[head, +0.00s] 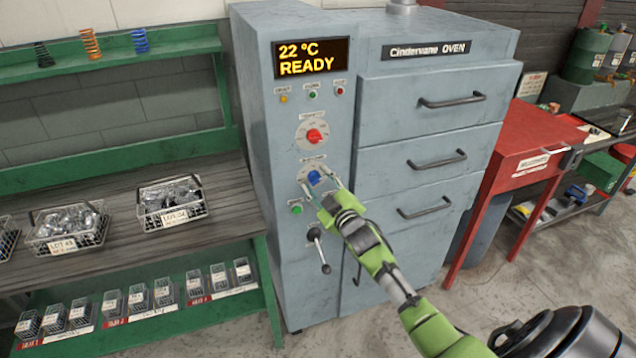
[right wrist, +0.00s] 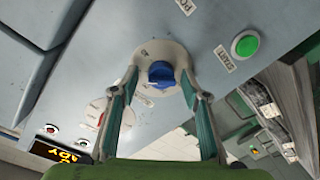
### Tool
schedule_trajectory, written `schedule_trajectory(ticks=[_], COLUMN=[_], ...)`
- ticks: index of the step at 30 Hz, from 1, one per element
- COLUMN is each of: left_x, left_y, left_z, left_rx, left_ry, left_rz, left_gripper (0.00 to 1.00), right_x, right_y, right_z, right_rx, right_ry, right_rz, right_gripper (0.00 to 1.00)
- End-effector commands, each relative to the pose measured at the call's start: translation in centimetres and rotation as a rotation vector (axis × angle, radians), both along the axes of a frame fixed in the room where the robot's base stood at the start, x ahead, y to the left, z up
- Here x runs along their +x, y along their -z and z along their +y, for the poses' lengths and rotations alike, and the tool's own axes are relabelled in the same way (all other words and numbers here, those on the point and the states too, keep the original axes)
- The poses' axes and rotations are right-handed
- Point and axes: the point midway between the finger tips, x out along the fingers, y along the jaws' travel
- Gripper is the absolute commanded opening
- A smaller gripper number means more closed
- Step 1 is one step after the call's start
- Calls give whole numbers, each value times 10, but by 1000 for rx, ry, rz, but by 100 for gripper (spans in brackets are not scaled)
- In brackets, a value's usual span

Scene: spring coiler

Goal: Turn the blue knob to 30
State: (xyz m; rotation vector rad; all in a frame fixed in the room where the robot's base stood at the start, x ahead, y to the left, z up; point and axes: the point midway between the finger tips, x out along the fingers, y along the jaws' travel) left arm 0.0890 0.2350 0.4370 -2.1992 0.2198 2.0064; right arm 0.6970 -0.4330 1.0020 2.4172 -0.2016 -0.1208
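The blue knob (head: 314,177) sits on a pale round dial plate on the oven's (head: 296,240) left front panel, below a red knob (head: 314,136). In the right wrist view the blue knob (right wrist: 162,74) lies between the two fingertips of my right gripper (head: 317,183). The fingers stand apart on either side of the knob, with gaps visible, and it also shows in the right wrist view (right wrist: 160,84). The dial markings are too small to read. The display (head: 312,59) reads 22 °C READY. My left gripper is not in view.
A green button (head: 296,208) and a black lever (head: 317,250) are below the knob. Drawers with handles (head: 437,160) are at right. A shelf with wire baskets (head: 172,203) stands left, a red table (head: 525,145) right. Grey floor is open in front.

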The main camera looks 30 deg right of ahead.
Motion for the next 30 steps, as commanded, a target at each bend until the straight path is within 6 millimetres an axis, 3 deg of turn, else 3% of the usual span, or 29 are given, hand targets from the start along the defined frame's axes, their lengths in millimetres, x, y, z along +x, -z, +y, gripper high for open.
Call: schedule_trajectory(ticks=[11,30], left_x=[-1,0], left_y=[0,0], left_z=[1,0], left_rx=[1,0], left_ry=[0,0], left_rz=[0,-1], left_gripper=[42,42], right_x=[-7,-108], right_y=[1,-2], right_z=[2,19], right_rx=[0,1], right_ry=[-2,0], right_rz=[1,3], right_gripper=[42,42])
